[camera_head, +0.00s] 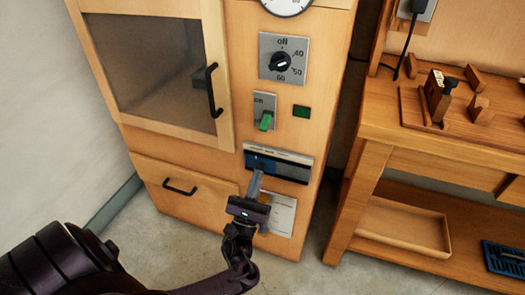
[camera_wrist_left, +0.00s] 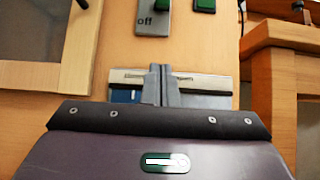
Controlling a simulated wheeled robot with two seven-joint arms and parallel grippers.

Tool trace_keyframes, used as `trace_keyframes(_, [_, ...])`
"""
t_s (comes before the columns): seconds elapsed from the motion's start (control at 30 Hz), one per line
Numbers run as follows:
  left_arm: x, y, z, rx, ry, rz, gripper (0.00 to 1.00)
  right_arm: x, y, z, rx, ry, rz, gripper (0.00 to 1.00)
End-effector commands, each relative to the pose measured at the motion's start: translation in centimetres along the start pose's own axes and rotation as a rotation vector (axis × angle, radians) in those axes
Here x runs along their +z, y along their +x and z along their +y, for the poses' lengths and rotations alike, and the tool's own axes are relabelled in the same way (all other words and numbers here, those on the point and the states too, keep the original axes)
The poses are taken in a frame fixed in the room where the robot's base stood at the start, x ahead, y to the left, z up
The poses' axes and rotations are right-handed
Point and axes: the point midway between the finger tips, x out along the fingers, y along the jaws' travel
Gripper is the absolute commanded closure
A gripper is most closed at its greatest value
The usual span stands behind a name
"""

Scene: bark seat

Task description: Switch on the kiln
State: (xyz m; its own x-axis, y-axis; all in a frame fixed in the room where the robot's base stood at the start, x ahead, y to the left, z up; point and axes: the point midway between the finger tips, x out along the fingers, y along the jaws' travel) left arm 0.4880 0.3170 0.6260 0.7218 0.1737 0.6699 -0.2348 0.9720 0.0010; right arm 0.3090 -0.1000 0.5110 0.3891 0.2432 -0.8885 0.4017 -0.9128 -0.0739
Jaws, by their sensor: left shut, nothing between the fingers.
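The kiln (camera_head: 183,142) is a tall pale wooden cabinet with a dark window door, a dial and a switch. The switch has a green lever (camera_head: 265,121) on a grey plate, with "on" printed above it; the lever sits low on the plate. In the left wrist view the lower plate (camera_wrist_left: 150,27) reads "off", and the lever is mostly cut off by the top edge. My left gripper (camera_head: 257,180) is shut and empty, pointing up at the kiln front below the switch, over the dark-blue panel strip. Its closed fingers also show in the wrist view (camera_wrist_left: 158,72). My right gripper is out of view.
A dark green indicator (camera_head: 301,112) sits right of the switch. The temperature dial (camera_head: 281,62) is above it. A door handle (camera_head: 213,90) and a drawer handle (camera_head: 180,188) stick out at left. A wooden workbench (camera_head: 419,142) with tools stands at right.

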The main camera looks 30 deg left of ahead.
Motion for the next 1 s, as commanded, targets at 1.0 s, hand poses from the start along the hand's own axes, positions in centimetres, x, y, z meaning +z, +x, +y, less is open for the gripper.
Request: trace_keyframes(1.0, [3.9,10.7,0.0,0.0,-0.002,0.001,1.0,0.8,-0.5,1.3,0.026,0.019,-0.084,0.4])
